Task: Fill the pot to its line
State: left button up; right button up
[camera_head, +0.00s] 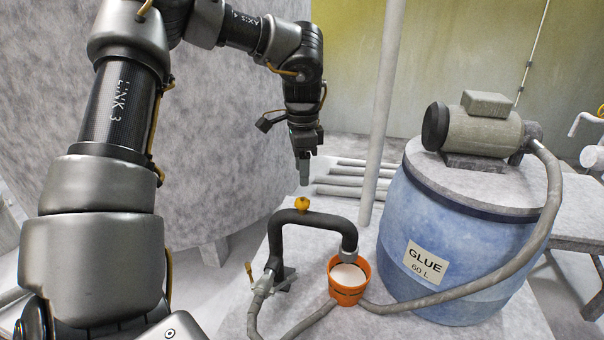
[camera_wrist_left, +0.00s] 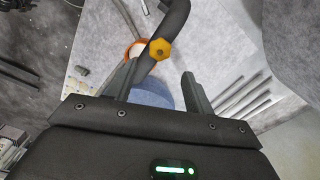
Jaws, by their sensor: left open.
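An orange pot (camera_head: 345,289) stands upright under the mouth of a dark curved spout pipe (camera_head: 318,220). Whitish content shows inside the pot; its level against any line is not clear. A yellow knob (camera_head: 302,204) sits on top of the pipe. My left gripper (camera_head: 304,178) points down above the knob, apart from it. In the left wrist view its two fingers (camera_wrist_left: 160,84) are spread and empty. There the yellow knob (camera_wrist_left: 160,49) lies beyond the fingertips, between their directions, and the pot (camera_wrist_left: 136,49) is partly hidden by the pipe and a finger. My right gripper is out of view.
A blue glue barrel (camera_head: 460,245) with a pump motor (camera_head: 472,131) stands right of the pot. Hoses run across the pale bench. A small yellow-handled valve (camera_head: 250,272) is left of the spout.

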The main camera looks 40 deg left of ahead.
aim_at(303, 199)
pick_arm(q)
notch_tip(303, 199, down, 9)
jog(key=b, duration=0.3)
jog(key=shift+b, duration=0.3)
jog(key=shift+w+r, duration=0.1)
jog(key=c, duration=0.6)
